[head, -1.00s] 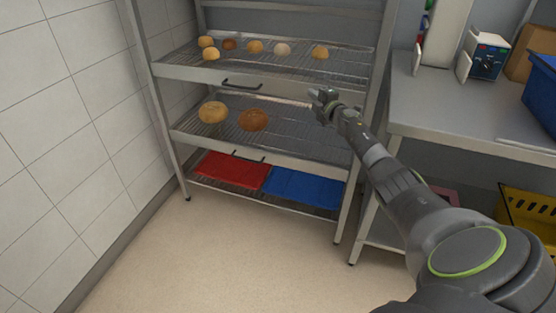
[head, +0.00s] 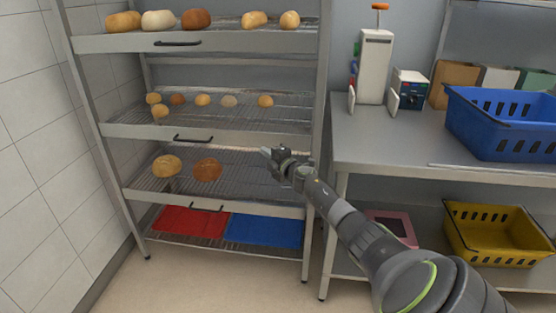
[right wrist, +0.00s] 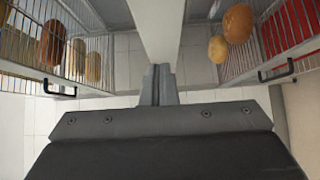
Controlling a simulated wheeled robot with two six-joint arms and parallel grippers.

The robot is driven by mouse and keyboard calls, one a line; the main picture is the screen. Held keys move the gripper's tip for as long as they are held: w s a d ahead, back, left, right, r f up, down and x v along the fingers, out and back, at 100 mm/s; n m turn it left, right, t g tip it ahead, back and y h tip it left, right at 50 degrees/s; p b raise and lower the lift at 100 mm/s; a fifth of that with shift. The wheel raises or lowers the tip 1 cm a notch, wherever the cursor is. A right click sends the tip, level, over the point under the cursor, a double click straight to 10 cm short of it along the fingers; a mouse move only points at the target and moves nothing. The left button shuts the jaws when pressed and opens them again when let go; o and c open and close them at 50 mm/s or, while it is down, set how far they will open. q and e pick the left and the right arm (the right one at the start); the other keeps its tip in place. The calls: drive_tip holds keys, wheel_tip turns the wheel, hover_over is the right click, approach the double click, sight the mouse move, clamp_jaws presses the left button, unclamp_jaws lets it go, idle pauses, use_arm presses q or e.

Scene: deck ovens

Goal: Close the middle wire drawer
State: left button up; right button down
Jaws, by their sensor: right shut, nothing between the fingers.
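The middle wire drawer (head: 240,137) has a grey front with a black handle (head: 193,138) and holds several small rolls. How far it stands out is hard to tell. My right gripper (head: 272,154) is shut and empty, just below the right part of that front in the picture; I cannot tell whether it touches anything. In the right wrist view the shut fingers (right wrist: 159,85) point at a pale metal bar (right wrist: 165,30), with racks of bread on both sides. My left gripper is not in view.
The top drawer (head: 240,41) holds larger loaves; the lower drawer (head: 255,208) holds two round loaves. Red (head: 188,221) and blue (head: 265,230) items lie on the bottom shelf. A steel table (head: 400,150) with a blue crate (head: 505,125) stands at right, a yellow crate (head: 500,235) beneath.

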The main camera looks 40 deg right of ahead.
use_arm(q)
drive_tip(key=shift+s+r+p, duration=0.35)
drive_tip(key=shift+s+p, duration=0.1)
drive_tip(key=shift+p, duration=0.1)
use_arm(e)
drive_tip(key=s+a, duration=0.1)
drive_tip(key=s, duration=0.6)
drive_tip(key=shift+r, duration=0.25)
drive_tip(key=shift+w+a, duration=0.1)
